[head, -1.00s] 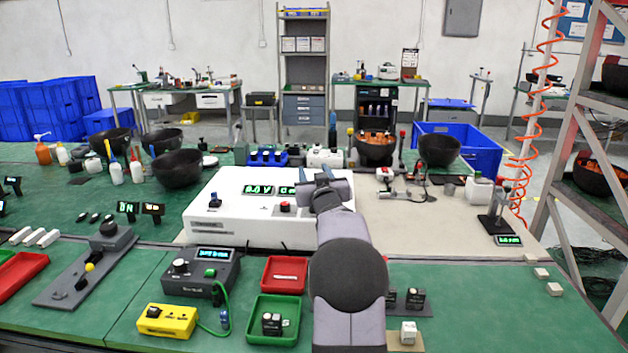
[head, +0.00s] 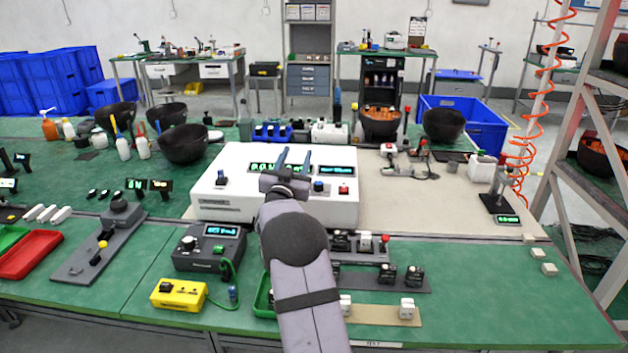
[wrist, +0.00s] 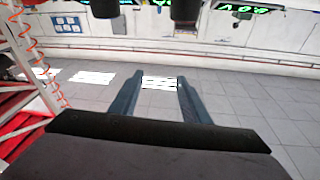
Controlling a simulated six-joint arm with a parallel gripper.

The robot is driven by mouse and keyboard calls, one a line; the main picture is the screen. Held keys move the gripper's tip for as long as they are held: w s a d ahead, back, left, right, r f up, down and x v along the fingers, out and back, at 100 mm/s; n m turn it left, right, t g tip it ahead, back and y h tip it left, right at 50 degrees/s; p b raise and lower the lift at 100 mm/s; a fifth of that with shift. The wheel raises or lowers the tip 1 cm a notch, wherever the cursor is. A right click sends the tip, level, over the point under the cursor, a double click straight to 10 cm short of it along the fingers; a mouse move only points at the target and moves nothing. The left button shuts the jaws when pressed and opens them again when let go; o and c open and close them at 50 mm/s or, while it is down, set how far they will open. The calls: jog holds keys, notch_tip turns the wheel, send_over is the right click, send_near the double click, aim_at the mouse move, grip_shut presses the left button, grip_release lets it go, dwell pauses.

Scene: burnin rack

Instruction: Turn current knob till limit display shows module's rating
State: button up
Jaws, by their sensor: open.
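The white power supply (head: 230,208) stands mid-table. Its green display (head: 262,168) reads about 0.0 V and is partly hidden by my gripper. A bluish display (head: 338,168) at the right is too small to read. A dark knob (head: 222,181) is at the panel's left. A blue knob (head: 318,187) and a red button (head: 344,189) are at its right; I cannot read their labels. My gripper (head: 293,160) is open and empty, left of the blue knob in the picture. Its fingers also show apart in the wrist view (wrist: 158,84). Several small black modules (head: 386,275) have no readable rating.
A grey meter box (head: 208,252) and a yellow box (head: 178,294) lie in front at left. A green tray (head: 263,298) is partly behind my arm. Bowls (head: 183,146) and a blue crate (head: 470,128) stand behind.

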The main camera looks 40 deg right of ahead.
aim_at(316, 186)
jog(key=s+a+f+m+g+h+p, duration=0.2)
jog(key=s+a+f+m+g, duration=0.15)
jog(key=s+f+g, duration=0.4)
jog(key=shift+n+g, duration=0.25)
jog(key=shift+g, duration=0.1)
jog(key=shift+w+d+f+p, duration=0.25)
jog(key=shift+w+d, duration=0.25)
jog(key=shift+d, duration=0.55)
jog(key=shift+w+d+f+p, duration=0.15)
jog(key=shift+w+d+p, duration=0.25)
jog(key=shift+d, duration=0.65)
jog(key=shift+w+d+f+p, duration=0.2)
jog(key=shift+w+d, duration=0.4)
jog(key=shift+d, duration=0.45)
jog(key=shift+c, duration=0.5)
jog(key=c, duration=1)
